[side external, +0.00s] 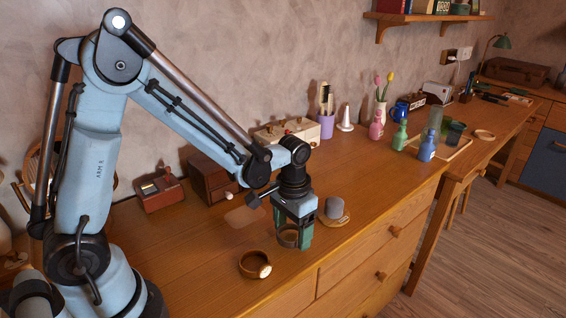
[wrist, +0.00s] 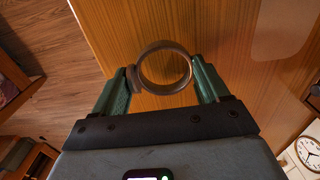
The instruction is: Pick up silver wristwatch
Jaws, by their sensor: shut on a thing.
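My gripper (side external: 291,238) points down over the wooden desktop, its green fingers shut on a ring-shaped wristwatch (side external: 287,236). In the wrist view the watch (wrist: 165,68) stands out as a round, grey-brown band between both fingertips of my gripper (wrist: 164,85). A thicker part, perhaps its case, sits by the left finger. Its colour looks dull in the warm light, in keeping with the silver watch. I cannot tell whether it touches the desk. A second, brown watch (side external: 254,265) with a pale face lies on the desk, left of and nearer than my gripper.
A grey cylinder (side external: 334,208) stands on a round wooden coaster (side external: 344,221) just right of my gripper. A small drawer box (side external: 209,180) and a red-brown device (side external: 160,192) stand behind left. Bottles (side external: 427,146) and a tray are farther right. The desk's front edge is close.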

